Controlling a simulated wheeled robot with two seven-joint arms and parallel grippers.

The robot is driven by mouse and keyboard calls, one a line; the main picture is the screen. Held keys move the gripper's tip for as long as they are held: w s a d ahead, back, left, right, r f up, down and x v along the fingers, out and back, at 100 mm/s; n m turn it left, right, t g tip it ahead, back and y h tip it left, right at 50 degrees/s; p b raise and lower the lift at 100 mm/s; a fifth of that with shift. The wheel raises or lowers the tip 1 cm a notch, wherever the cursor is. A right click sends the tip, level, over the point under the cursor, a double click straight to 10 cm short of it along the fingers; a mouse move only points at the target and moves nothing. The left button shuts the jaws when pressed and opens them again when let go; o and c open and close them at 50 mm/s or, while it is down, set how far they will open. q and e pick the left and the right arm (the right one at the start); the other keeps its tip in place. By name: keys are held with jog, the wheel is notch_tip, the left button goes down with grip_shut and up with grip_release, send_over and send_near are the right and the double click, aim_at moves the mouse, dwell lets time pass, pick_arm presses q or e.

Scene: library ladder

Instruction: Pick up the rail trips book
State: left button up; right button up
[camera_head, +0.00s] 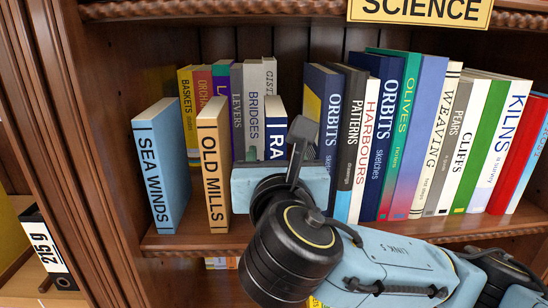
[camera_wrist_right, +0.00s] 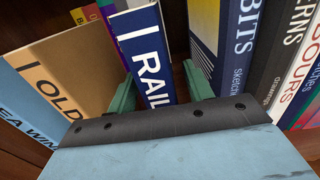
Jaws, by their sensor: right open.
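The rail trips book (camera_head: 276,140) has a dark blue spine with white lettering, of which "RA" shows in the head view; my right gripper hides its lower part. In the right wrist view the rail book (camera_wrist_right: 145,50) stands upright with "RAIL" readable. My right gripper (camera_wrist_right: 162,92) is open, with one green finger on each side of the book's spine. The left finger looks close to the spine and the right one a little apart; I cannot tell if either touches. My left gripper is not in view.
Old Mills (camera_head: 214,165) and Sea Winds (camera_head: 162,165) stand left of the rail book, jutting forward on the shelf (camera_head: 190,243). A dark blue Orbits book (camera_head: 325,110) stands to the right, with a tight row beyond. A Science sign (camera_head: 420,12) hangs above.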

jog(key=shift+w, duration=1.25)
grip_shut()
jog(key=shift+r, duration=0.1)
jog(key=shift+a+r, duration=0.1)
jog(key=shift+r, duration=0.05)
